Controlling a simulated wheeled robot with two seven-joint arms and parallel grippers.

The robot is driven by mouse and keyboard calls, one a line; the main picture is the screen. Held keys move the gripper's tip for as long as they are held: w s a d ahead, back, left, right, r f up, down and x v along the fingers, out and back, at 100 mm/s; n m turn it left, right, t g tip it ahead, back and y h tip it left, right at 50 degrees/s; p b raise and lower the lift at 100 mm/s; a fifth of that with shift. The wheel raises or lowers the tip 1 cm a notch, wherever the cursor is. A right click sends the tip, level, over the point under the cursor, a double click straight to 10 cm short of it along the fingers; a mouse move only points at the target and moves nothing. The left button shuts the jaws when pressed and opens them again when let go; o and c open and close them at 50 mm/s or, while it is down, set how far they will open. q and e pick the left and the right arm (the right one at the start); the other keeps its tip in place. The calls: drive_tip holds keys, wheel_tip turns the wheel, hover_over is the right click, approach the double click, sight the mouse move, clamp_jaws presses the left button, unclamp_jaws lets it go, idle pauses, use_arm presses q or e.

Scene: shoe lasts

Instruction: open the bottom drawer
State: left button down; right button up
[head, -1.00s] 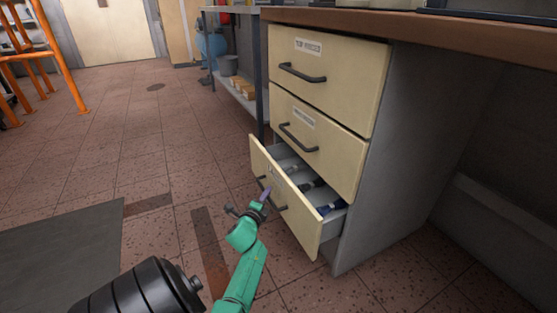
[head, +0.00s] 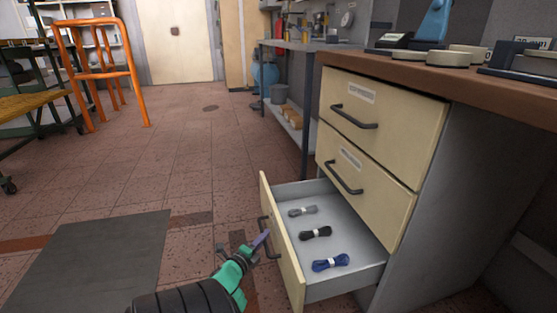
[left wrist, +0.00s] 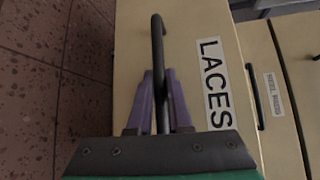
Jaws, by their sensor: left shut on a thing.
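The bottom drawer (head: 283,262) of the cream cabinet is pulled well out. Three bundles of laces lie in it: a grey one (head: 303,210), a black one (head: 316,233) and a blue one (head: 331,262). My left gripper (head: 262,241) is at the drawer's front, shut on its dark bar handle (head: 270,240). In the left wrist view the purple fingers (left wrist: 161,100) close around the handle (left wrist: 158,45), beside a label reading "LACES" (left wrist: 215,84). My right gripper is not in view.
The middle drawer (head: 365,190) and top drawer (head: 383,107) are shut. The worktop (head: 420,78) above carries several items. A dark mat (head: 95,262) lies on the tiled floor at left. An orange stool (head: 103,70) stands farther back. Floor before the drawer is open.

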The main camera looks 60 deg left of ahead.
use_arm(q)
drive_tip(key=s+a, duration=0.2)
drive_tip(key=s, duration=0.5)
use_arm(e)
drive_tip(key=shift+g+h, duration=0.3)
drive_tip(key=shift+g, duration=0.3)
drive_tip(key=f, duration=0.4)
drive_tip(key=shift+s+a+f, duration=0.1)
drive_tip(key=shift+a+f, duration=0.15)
use_arm(q)
drive_tip(key=c, duration=0.8)
unclamp_jaws()
drive_tip(key=shift+c, duration=0.2)
